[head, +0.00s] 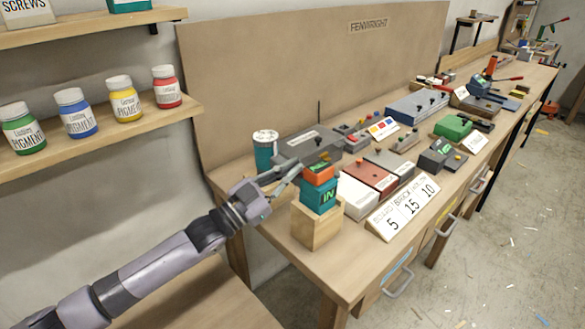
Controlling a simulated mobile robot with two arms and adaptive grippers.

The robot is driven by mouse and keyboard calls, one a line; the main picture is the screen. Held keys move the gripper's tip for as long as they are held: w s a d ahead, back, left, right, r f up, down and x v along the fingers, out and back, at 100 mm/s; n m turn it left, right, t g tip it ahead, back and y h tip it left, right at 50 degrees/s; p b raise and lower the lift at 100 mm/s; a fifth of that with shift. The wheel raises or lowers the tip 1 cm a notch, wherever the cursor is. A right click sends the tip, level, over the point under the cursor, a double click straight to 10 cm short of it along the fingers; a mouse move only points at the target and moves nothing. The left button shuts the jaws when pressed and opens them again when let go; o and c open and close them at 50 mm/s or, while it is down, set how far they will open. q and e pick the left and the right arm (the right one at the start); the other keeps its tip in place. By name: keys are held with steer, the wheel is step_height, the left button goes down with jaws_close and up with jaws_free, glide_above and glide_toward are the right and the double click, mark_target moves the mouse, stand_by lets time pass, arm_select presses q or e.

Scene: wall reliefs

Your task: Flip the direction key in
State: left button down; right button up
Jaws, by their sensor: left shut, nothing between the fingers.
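A small block with the word IN on its teal side (319,196) stands on a wooden block (316,223) at the near left end of the long workbench. An orange part (320,175) sits on top of the teal block. My left gripper (282,184) is shut and empty, just left of the orange part. I cannot tell whether its fingertips touch it. Which small part is the direction key is too small to tell. My right gripper is not in view.
Behind stand a teal can (265,150) and a grey device (308,146). Several devices fill the bench farther right. A shelf with pigment jars (125,100) hangs at left.

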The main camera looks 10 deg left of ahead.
arm_select(q)
steer(key=shift+r+p, duration=1.95)
steer(key=shift+r, duration=0.4)
steer(key=d+b+v, duration=0.1)
steer(key=b+v, duration=0.2)
steer(key=v, duration=0.7)
steer(key=shift+s+f, duration=0.3)
steer(key=shift+f, duration=0.05)
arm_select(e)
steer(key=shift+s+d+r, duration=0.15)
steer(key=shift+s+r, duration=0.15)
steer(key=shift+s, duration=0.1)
arm_select(q)
steer(key=shift+a, duration=0.1)
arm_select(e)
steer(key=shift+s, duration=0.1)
